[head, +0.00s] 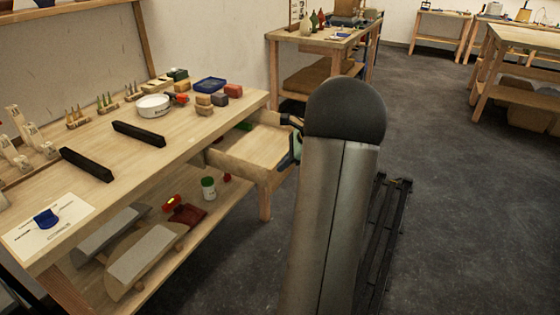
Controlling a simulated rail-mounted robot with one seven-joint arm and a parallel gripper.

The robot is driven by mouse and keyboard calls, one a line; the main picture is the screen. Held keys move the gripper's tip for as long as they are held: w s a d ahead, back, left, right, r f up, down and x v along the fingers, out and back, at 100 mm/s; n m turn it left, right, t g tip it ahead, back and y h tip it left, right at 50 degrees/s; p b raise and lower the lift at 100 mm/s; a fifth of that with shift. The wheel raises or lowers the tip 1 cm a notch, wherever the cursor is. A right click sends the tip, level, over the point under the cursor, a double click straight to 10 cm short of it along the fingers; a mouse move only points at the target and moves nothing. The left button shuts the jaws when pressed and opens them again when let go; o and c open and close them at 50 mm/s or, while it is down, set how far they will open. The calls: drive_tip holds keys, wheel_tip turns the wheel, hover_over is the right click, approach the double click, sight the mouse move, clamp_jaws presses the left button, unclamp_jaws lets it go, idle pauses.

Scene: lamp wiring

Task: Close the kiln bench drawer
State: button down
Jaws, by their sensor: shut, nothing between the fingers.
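The kiln bench (110,165) runs along the left of the head view. Its drawer (252,150) is pulled out from the bench's right side, and I see into its pale wooden interior. A green item shows at the back of the drawer, partly under the bench top. My gripper (285,119) is shut and empty by the drawer's far outer corner. It is mostly hidden behind my arm, and I cannot tell if it touches the drawer. A blue-green part shows at the drawer's outer end. My arm also hides some of that end.
On the bench top are a white bowl (153,106), a blue tray (210,86), small blocks and two black bars. The lower shelf holds grey slabs, a green-lidded jar (208,188) and a red item. Another table (325,38) stands behind. The floor at right is mostly clear.

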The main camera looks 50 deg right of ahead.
drive_tip(key=s+d+f+m+t+h, duration=0.1)
drive_tip(key=s+d+m, duration=0.2)
drive_tip(key=d, duration=0.4)
drive_tip(key=s+d+f+m+t, duration=0.1)
drive_tip(key=s+d+m+t, duration=0.15)
drive_tip(key=d, duration=0.35)
drive_tip(key=shift+m+g, duration=0.25)
drive_tip(key=shift+g, duration=0.2)
drive_tip(key=x, duration=0.3)
drive_tip(key=w+r+b+x, duration=0.1)
drive_tip(key=x, duration=0.7)
drive_tip(key=shift+w+a+r, duration=0.2)
drive_tip(key=shift+w, duration=0.35)
drive_tip(key=shift+w+a, duration=0.1)
drive_tip(key=shift+w, duration=0.35)
